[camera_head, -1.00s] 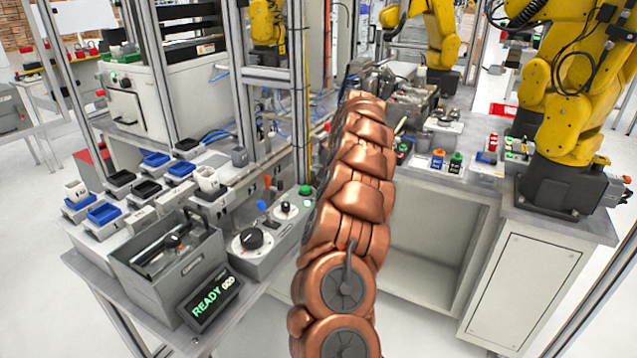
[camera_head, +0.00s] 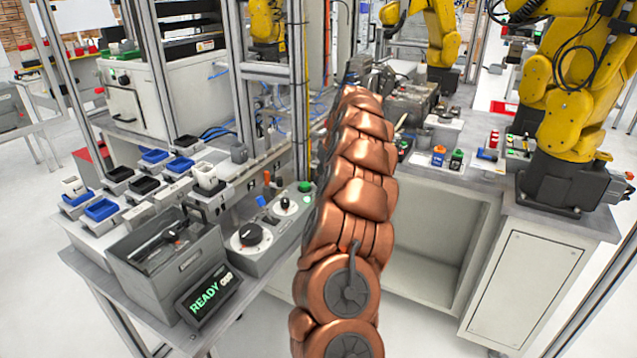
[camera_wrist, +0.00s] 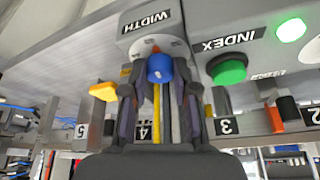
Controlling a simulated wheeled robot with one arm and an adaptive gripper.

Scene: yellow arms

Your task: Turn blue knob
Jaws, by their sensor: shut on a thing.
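The blue knob (camera_wrist: 160,69) sits on a grey panel labelled WIDTH (camera_wrist: 147,22) in the wrist view. My gripper (camera_wrist: 159,82) has one finger on each side of the knob and is shut on it. An orange pointer mark shows just above the knob, and the fingers partly cover the panel around it. In the head view my copper arm reaches away into the scene, and it hides my gripper.
In the wrist view a green button (camera_wrist: 229,69) on the INDEX panel is close right of my gripper. A yellow-orange piece (camera_wrist: 103,91) is close left. In the head view a grey control box (camera_head: 262,244) stands left of my arm and a yellow robot arm (camera_head: 575,110) right.

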